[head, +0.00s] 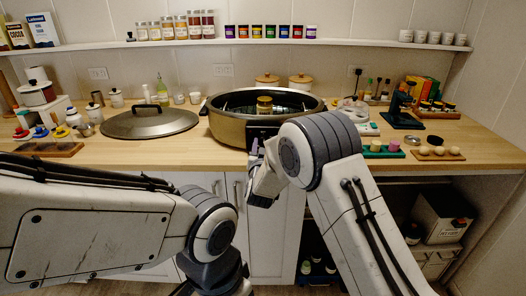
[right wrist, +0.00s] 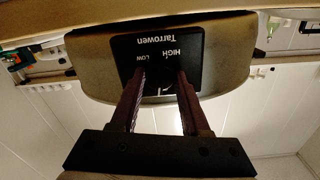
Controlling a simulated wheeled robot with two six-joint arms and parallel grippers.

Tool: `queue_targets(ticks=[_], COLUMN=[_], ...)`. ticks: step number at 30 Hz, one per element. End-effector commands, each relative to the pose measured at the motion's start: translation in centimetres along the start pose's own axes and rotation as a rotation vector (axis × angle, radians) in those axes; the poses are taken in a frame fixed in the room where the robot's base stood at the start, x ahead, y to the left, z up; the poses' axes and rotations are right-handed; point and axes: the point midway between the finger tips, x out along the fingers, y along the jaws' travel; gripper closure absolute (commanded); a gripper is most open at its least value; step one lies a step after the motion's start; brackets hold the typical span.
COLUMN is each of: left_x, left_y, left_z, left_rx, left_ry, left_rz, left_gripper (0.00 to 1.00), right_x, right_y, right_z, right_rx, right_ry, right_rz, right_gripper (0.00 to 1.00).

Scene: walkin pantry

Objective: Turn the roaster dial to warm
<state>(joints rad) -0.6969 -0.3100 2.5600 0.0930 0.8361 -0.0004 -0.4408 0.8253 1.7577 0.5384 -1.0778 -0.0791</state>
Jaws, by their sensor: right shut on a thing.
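The roaster (head: 228,130) is a large oval tan pan with a dark rim, standing at the middle of the counter. Its front bears a black control panel (right wrist: 128,46), seen upside down in the right wrist view, reading "Tarrowen", "HIGH" and "LOW". My right gripper (right wrist: 160,80) is at this panel, its two fingers shut on the dark dial (right wrist: 160,90). A small white mark shows between the fingers; the dial's setting and any "warm" label cannot be made out. In the head view my right gripper (head: 257,152) is just below the roaster's front. My left gripper is not visible.
A round lid (head: 150,121) lies left of the roaster. A small jar (head: 264,105) shows at the roaster's top. Trays with egg-like (head: 437,152) and coloured pieces are at the right. White cabinet doors (head: 285,235) are below the counter.

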Motion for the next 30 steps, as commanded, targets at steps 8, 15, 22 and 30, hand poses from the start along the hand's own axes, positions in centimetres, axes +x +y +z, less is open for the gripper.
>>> queue_targets(ticks=[8, 15, 22, 30], left_x=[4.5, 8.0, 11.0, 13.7], left_y=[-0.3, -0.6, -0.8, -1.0], left_z=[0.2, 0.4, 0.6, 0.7], left_rx=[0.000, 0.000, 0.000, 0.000], left_ry=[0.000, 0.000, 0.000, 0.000], left_rz=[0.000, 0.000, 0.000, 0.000], left_gripper=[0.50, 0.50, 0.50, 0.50], right_x=[0.0, 0.0, 0.0, 0.0], right_y=[0.1, 0.1, 0.1, 0.1], right_z=[0.6, 0.6, 0.5, 0.4], right_rx=[0.256, 0.486, 0.696, 0.887], right_ry=[0.005, 0.004, 0.004, 0.002], right_rz=[-0.002, -0.002, -0.003, -0.002], right_gripper=[1.00, 1.00, 1.00, 1.00])
